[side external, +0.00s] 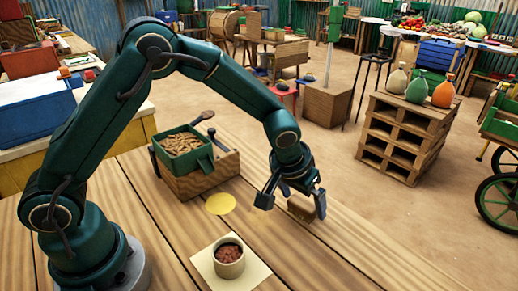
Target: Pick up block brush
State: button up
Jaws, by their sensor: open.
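A small brown block (301,209), which looks like the block brush, sits at the wooden table's surface. Any bristles on it are too small to make out. My gripper (291,203) points down over it, open. One finger is to the left of the block and the other is at its right end. The right finger overlaps part of the block in this view. I cannot tell whether either finger touches it.
A wooden box (200,184) with a green tray (208,160) of tan pieces stands left of my gripper. A cup (229,268) of brown stuff stands on a cream square (255,276) in front. The table right of the cup is clear.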

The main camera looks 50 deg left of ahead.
aim_at(299, 200)
jog(key=shift+x, duration=0.75)
jog(key=c, duration=1.2)
jog(key=shift+r, duration=0.45)
jog(key=r, duration=0.2)
jog(key=a+r, duration=0.1)
jog(key=r, duration=0.1)
jog(key=shift+s, duration=0.1)
jog(key=s+a+r, duration=0.1)
jog(key=a+r, duration=0.1)
jog(key=a, duration=0.1)
jog(key=s+a+r, duration=0.1)
jog(key=a+r, duration=0.1)
jog(key=a, duration=0.1)
jog(key=s+a+r, duration=0.1)
jog(key=a+r, duration=0.1)
jog(key=a, duration=0.2)
jog(key=shift+a, duration=0.1)
